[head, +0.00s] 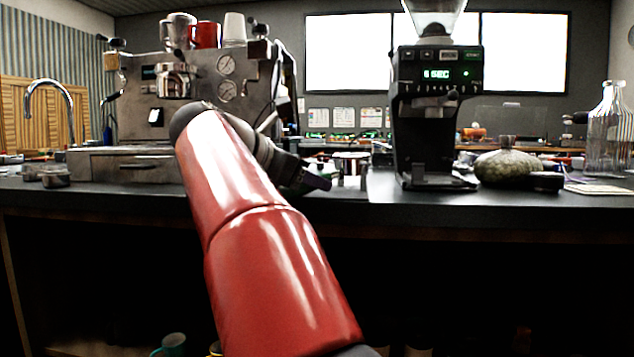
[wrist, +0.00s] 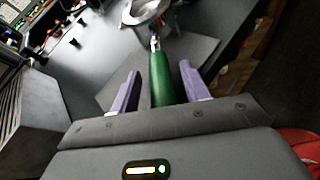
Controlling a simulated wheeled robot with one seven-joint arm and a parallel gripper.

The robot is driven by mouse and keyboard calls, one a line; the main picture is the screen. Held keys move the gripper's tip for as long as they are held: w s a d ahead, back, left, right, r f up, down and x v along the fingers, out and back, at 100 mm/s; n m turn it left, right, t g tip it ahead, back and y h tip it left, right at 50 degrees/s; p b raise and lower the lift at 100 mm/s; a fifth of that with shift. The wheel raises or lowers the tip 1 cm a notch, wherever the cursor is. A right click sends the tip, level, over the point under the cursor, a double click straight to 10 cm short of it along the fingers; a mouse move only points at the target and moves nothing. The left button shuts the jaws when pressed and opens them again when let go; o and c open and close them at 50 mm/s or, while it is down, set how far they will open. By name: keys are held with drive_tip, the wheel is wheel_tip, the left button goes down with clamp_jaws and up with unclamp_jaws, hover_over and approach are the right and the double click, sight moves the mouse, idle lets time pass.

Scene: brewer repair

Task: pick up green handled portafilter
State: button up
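The green handled portafilter (wrist: 162,78) shows in the wrist view, its handle pointing toward my gripper and its metal basket at the top. It lies over a grey mat on the dark counter. My gripper (wrist: 162,88) is open, with one purple finger on each side of the green handle and a visible gap on both sides. In the head view my gripper (head: 318,182) reaches over the counter near the metal portafilter basket (head: 351,163). The green handle is hidden there behind my gripper and arm.
An espresso machine (head: 215,85) stands at the left with cups on top. A black grinder (head: 432,115) stands right of my gripper. The counter's front edge (head: 480,207) runs below.

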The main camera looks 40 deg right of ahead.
clamp_jaws()
drive_tip(key=shift+r, duration=0.1)
wheel_tip(320, 180, up, 20)
drive_tip(key=p, duration=1.3)
drive_tip(key=c, duration=0.6)
unclamp_jaws()
clamp_jaws()
